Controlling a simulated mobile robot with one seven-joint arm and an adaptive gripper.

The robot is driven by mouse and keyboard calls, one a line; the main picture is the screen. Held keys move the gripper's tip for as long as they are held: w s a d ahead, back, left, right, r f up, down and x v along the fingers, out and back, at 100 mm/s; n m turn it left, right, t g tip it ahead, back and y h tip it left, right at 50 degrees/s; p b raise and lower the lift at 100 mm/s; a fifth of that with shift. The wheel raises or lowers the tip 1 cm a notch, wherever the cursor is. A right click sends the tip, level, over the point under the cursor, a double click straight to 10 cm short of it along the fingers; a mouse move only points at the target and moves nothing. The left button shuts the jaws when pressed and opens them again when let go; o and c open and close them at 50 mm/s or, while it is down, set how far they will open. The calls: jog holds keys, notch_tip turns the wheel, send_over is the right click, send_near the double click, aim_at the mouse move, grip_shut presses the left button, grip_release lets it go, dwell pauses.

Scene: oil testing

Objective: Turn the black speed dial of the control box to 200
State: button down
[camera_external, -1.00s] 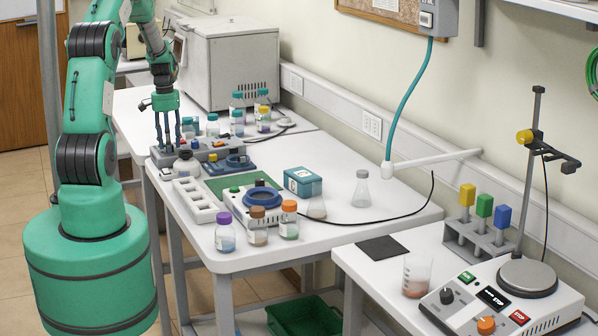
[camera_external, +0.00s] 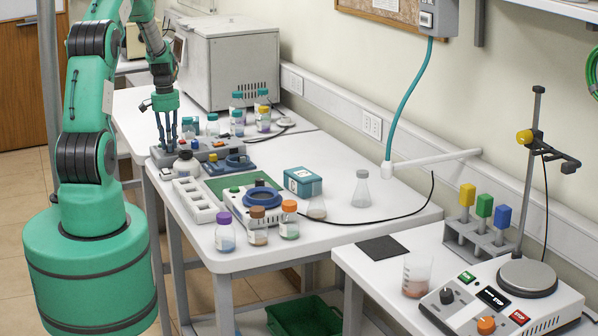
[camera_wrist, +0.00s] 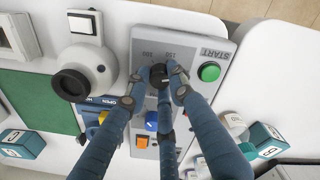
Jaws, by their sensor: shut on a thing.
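The control box (camera_wrist: 195,42) is a grey panel on the table in the wrist view, with a green START button (camera_wrist: 208,72) on its right. It also shows in the external view (camera_external: 160,158), partly behind my fingers. In the external view my gripper (camera_external: 168,146) points down at the box.
Below the dial on the panel are a blue knob (camera_wrist: 151,121) and an orange button (camera_wrist: 141,142). Bottles (camera_external: 237,120) stand behind the box.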

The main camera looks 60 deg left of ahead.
jog(key=c, duration=1.5)
grip_release()
jog(key=shift+r, duration=0.1)
notch_tip(320, 180, up, 12)
jog(key=shift+s+a+f, duration=0.1)
jog(key=shift+s, duration=0.05)
